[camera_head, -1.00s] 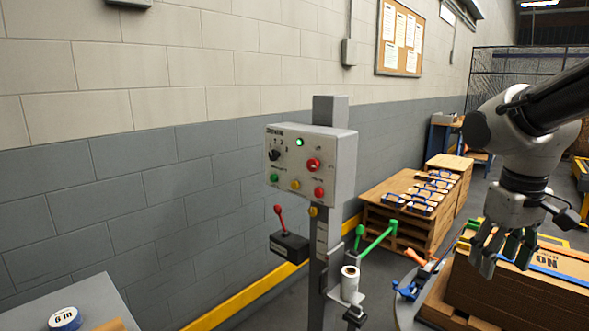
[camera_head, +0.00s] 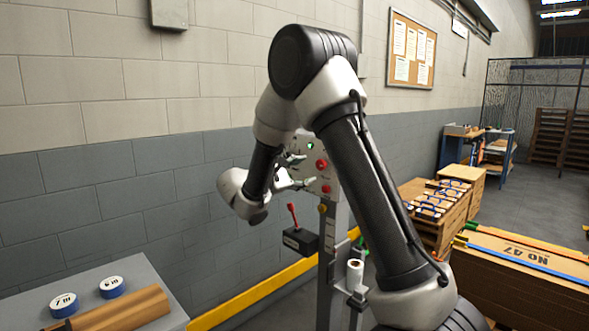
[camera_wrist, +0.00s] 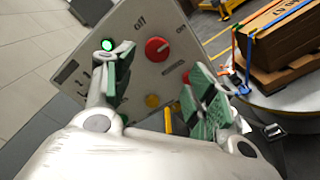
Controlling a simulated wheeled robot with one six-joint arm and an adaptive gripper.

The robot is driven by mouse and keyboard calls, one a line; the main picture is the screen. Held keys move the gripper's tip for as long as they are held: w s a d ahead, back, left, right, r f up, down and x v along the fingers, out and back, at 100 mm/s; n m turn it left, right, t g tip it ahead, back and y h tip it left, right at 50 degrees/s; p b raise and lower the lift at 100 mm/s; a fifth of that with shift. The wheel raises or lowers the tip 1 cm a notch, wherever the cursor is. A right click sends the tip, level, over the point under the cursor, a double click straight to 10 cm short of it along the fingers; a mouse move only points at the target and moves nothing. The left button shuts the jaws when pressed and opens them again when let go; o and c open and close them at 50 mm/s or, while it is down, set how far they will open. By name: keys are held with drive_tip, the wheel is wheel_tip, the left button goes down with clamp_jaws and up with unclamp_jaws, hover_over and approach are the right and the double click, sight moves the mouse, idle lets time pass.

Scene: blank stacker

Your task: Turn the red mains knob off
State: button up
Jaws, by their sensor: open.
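The red mains knob (camera_head: 321,164) is on the face of a grey control panel (camera_head: 328,150) on a post. In the wrist view the round red knob (camera_wrist: 157,49) lies beyond and between my fingertips, with "Off" lettering above-left of it. My gripper (camera_head: 301,171) is open in front of the panel's left part, its fingers pointing at the face. The wrist view shows the empty gap of my gripper (camera_wrist: 157,80) between two green-padded fingers. I see no contact with the knob. The knob's pointer setting is too small to tell.
A lit green lamp (camera_wrist: 107,45), a smaller red button (camera_head: 326,189) and a yellow button (camera_wrist: 152,101) share the panel. A red-handled lever box (camera_head: 300,241) hangs below left. A grey table (camera_head: 172,318) stands lower left.

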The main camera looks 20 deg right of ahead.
drive_tip(key=x, duration=0.7)
drive_tip(key=shift+d+r, duration=0.35)
drive_tip(key=shift+d, duration=0.05)
drive_tip(key=shift+w, duration=0.1)
drive_tip(key=c, duration=1)
